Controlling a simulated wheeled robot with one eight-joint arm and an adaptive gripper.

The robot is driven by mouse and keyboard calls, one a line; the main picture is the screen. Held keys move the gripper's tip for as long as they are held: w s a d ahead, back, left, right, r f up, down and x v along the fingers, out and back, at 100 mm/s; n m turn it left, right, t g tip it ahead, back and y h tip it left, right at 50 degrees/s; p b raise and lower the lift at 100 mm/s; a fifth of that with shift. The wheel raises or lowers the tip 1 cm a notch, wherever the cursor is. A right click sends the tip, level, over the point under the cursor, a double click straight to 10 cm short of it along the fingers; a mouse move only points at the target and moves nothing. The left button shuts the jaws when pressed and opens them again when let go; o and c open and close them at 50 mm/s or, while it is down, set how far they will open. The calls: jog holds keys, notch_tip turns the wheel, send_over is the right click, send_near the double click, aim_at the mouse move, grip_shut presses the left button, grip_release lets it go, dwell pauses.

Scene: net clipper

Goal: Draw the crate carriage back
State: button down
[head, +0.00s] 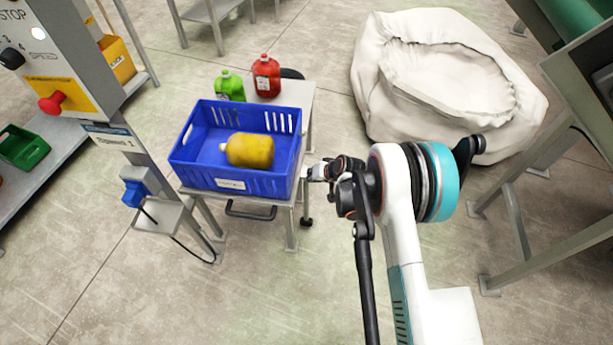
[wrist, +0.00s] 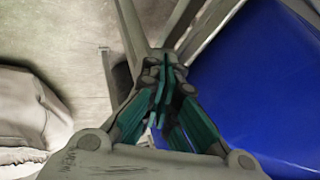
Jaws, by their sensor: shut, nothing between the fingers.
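The crate carriage is a small grey metal stand (head: 291,212) with a black handle (head: 250,213) low on its near side. A blue open crate (head: 207,180) sits on its top with a yellow bottle (head: 250,151) lying inside. My gripper (head: 314,173) is beside the crate's near right corner, with its fingers towards the carriage edge. In the wrist view my gripper (wrist: 163,75) is shut and empty, with the blue crate wall (wrist: 260,85) close at its right. I cannot tell whether the fingertips touch the carriage. The handle is apart from my gripper.
A green bottle (head: 229,86) and a red bottle (head: 266,76) stand behind the crate. A control post (head: 70,75) with a red button and a blue plug box (head: 138,194) stands left. A large white sack (head: 440,85) lies at the back right. The near floor is clear.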

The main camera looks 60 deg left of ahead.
jog(key=p+v, duration=0.3)
jog(key=v, duration=0.7)
jog(key=shift+w+d+p, duration=0.4)
jog(key=shift+w, duration=0.05)
